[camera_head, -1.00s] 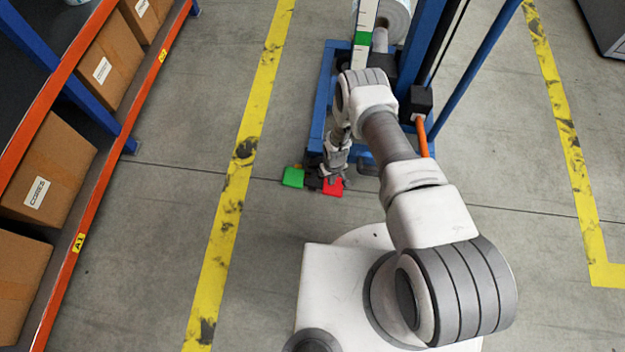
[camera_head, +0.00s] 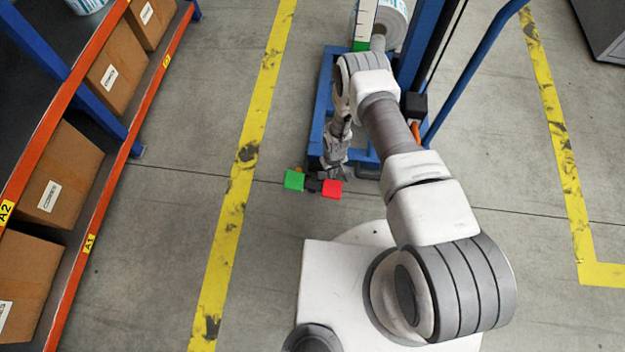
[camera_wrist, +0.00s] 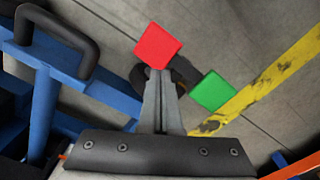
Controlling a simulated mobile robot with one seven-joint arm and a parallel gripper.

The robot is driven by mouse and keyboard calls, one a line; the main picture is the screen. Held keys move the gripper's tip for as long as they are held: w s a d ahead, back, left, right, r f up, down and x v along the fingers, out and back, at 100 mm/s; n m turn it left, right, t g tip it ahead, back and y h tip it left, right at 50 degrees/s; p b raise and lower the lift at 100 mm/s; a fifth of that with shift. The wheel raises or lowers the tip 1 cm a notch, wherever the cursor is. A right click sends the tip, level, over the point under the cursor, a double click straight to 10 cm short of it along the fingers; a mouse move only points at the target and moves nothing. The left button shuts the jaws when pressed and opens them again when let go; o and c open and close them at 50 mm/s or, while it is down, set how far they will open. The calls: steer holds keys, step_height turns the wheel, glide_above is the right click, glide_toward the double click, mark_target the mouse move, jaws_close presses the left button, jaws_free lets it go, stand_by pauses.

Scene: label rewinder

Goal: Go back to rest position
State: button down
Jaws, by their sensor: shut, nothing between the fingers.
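My gripper (camera_head: 340,172) hangs just above and behind the red pedal in the head view. Its fingers are together and empty in the wrist view (camera_wrist: 161,100). The red pedal (camera_head: 331,188) and the green pedal (camera_head: 294,179) sit low at the front of the rewinder, with a dark part between them. In the wrist view the red pedal (camera_wrist: 157,46) lies just beyond the fingertips, and the green pedal (camera_wrist: 213,91) is to the right. I cannot tell the exact gap between fingertips and red pedal.
The blue rewinder frame (camera_head: 318,115) stands around my gripper, with a label roll (camera_head: 393,22) at the top. A shelf (camera_head: 110,180) with cardboard boxes is at the left. Yellow floor lines (camera_head: 243,160) run on both sides, with clear floor between shelf and machine.

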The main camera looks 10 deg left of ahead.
steer(key=w+d+r+m+t, duration=0.1)
steer(key=w+r, duration=0.3)
steer(key=r, duration=0.6)
steer(key=w+r, duration=0.4)
steer(key=r, duration=0.7)
steer(key=w+d+r+m+t, duration=0.1)
steer(key=w+r, duration=0.3)
steer(key=r, duration=0.6)
steer(key=s+d+r+m+t, duration=0.1)
steer(key=s+d+r, duration=0.1)
steer(key=r, duration=0.8)
steer(key=s+d+r, duration=0.2)
steer(key=r, duration=0.9)
steer(key=s+d+r, duration=0.3)
steer(key=s+r, duration=0.4)
steer(key=r, duration=0.3)
steer(key=s+d+r+m+t, duration=0.15)
steer(key=s+r, duration=0.25)
steer(key=s, duration=0.6)
steer(key=s+d+r+m+t, duration=0.15)
steer(key=s+r, duration=0.25)
steer(key=s, duration=0.6)
step_height(320, 180, up, 22)
steer(key=p, duration=2.2)
steer(key=shift+w+d+f, duration=0.15)
steer(key=shift+d+f, duration=0.1)
